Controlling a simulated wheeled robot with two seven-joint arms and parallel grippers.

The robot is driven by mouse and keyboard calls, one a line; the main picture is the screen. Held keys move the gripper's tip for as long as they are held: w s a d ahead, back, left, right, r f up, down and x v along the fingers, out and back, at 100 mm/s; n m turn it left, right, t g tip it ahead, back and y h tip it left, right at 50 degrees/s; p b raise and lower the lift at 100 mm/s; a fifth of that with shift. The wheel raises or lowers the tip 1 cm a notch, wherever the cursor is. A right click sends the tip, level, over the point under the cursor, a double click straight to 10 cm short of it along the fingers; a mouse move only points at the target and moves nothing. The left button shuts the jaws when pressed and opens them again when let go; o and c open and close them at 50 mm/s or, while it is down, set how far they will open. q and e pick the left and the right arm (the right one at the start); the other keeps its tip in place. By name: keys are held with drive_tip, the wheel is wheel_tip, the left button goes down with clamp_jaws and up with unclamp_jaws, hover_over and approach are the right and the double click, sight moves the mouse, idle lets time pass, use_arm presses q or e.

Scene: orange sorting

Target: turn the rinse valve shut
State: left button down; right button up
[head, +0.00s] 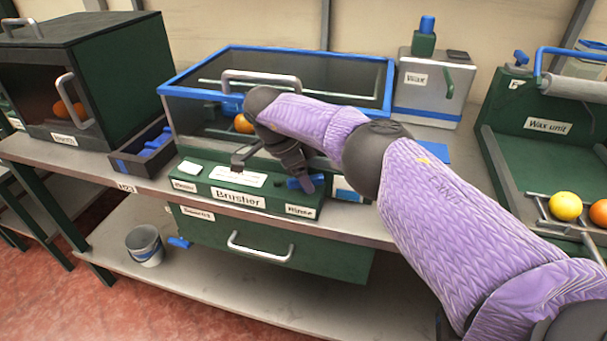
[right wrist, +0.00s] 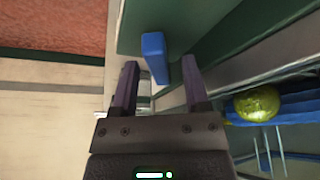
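The rinse valve's blue handle (head: 294,183) sits on the green front panel of the brusher, just above the "Rinse" label (head: 300,210). In the right wrist view the blue handle (right wrist: 154,55) stands between my right gripper's two fingers. My right gripper (head: 305,180) is in front of the panel at the valve and partly covers it. In the wrist view the gripper (right wrist: 160,78) is open, with a gap visible on either side of the handle. Whether a finger touches it I cannot tell. My left gripper is not in view.
The brusher's glass lid (head: 300,75) with a metal handle is above the panel, with an orange (head: 243,124) inside. A green drawer (head: 275,250) is below. A wax unit (head: 545,125) stands right, a dark cabinet (head: 110,70) left. A bucket (head: 145,245) stands on the lower shelf.

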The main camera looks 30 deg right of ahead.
drive_tip(key=p+v, duration=0.1)
drive_tip(key=v, duration=0.9)
